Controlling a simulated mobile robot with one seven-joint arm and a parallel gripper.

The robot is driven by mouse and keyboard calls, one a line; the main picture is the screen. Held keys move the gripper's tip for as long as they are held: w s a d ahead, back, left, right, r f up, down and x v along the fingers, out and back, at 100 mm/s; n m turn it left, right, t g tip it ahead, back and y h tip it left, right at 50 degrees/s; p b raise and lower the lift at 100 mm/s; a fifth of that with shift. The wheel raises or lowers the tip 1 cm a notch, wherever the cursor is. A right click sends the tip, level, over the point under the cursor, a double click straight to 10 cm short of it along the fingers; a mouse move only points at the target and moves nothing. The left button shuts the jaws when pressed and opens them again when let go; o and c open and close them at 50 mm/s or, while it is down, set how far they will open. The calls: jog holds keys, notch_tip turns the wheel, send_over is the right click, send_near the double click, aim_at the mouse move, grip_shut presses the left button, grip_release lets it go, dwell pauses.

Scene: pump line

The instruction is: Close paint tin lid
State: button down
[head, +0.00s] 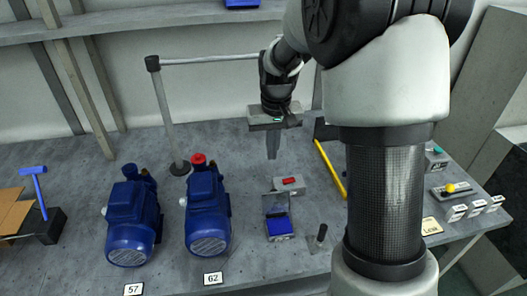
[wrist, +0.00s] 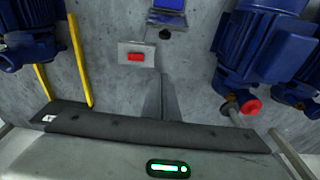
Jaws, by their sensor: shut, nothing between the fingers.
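A small paint tin (head: 279,227) with blue inside stands on the grey bench in the head view. Its lid (head: 276,203) is raised open at the tin's back side. In the wrist view the tin (wrist: 167,17) shows at the top edge, partly cut off. My gripper (head: 272,156) points down above the bench, behind the tin and apart from it. Its fingers (wrist: 161,98) are shut together with nothing between them.
A grey box with a red button (head: 289,185) sits between my gripper and the tin. Two blue pumps (head: 207,215) (head: 134,222) stand to the left. A yellow bar (head: 331,169) lies right of my gripper.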

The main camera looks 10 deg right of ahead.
aim_at(275, 201)
notch_tip(275, 201, down, 9)
jog(key=s+b, duration=0.1)
jog(key=s, duration=0.1)
jog(key=shift+s, duration=0.3)
jog(key=shift+f+b, duration=0.1)
jog(key=shift+b, duration=0.25)
